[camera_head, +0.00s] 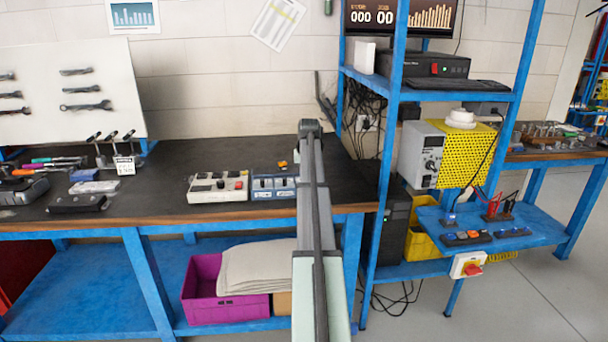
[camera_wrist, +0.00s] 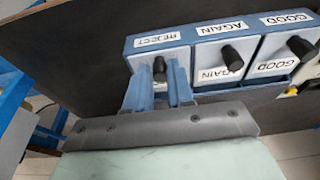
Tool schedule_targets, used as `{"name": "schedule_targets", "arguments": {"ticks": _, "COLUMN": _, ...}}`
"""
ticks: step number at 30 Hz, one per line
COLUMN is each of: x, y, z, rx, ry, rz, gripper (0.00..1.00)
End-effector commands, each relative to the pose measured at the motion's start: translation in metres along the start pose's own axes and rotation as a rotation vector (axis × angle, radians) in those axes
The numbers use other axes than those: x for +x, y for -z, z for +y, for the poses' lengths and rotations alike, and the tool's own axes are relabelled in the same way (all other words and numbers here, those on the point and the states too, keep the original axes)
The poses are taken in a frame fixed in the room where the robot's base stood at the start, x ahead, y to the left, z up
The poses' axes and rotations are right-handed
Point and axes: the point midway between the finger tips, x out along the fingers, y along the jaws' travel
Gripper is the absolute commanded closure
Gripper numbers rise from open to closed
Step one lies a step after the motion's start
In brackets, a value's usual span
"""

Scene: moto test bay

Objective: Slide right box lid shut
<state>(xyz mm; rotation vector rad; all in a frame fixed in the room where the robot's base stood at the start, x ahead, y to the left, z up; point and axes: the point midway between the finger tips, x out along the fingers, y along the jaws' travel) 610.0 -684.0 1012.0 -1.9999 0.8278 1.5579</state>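A blue box unit (camera_wrist: 235,42) fills the upper part of the wrist view; it also shows in the head view (camera_head: 273,187). It has three light-blue sections with black knobs, labelled REJECT, AGAIN and GOOD. The REJECT section (camera_wrist: 155,38) is at the left in the wrist view and its knob (camera_wrist: 159,67) points toward me. My gripper (camera_wrist: 158,80) has its two blue fingers apart, one on each side of that knob, with visible space between. The fingers hide the lower REJECT section, so I cannot tell how far its lid is open. My arm hides part of the unit in the head view.
A white box unit (camera_head: 218,187) stands left of the blue one on the dark bench (camera_head: 150,205). A small orange item (camera_head: 282,163) lies behind it. A blue shelf post (camera_head: 385,150) rises close to the right. Tools (camera_head: 85,188) lie at the bench's left.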

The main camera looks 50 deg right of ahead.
Motion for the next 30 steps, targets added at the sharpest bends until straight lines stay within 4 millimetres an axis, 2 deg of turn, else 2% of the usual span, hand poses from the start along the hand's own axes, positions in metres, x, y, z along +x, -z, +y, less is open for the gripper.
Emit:
{"name": "schedule_targets", "arguments": {"ticks": 1, "x": 0.000, "y": -0.001, "z": 0.000, "rx": 0.000, "ry": 0.000, "rz": 0.000, "gripper": 0.73}}
{"name": "schedule_targets", "arguments": {"ticks": 5, "x": 0.000, "y": 0.000, "z": 0.000, "rx": 0.000, "ry": 0.000, "rz": 0.001, "gripper": 0.62}}
{"name": "schedule_targets", "arguments": {"ticks": 16, "x": -0.004, "y": 0.002, "z": 0.000, "rx": 0.000, "ry": 0.000, "rz": 0.003, "gripper": 0.62}}
{"name": "schedule_targets", "arguments": {"ticks": 30, "x": -0.040, "y": 0.011, "z": 0.000, "rx": 0.000, "ry": 0.000, "rz": 0.003, "gripper": 0.62}}
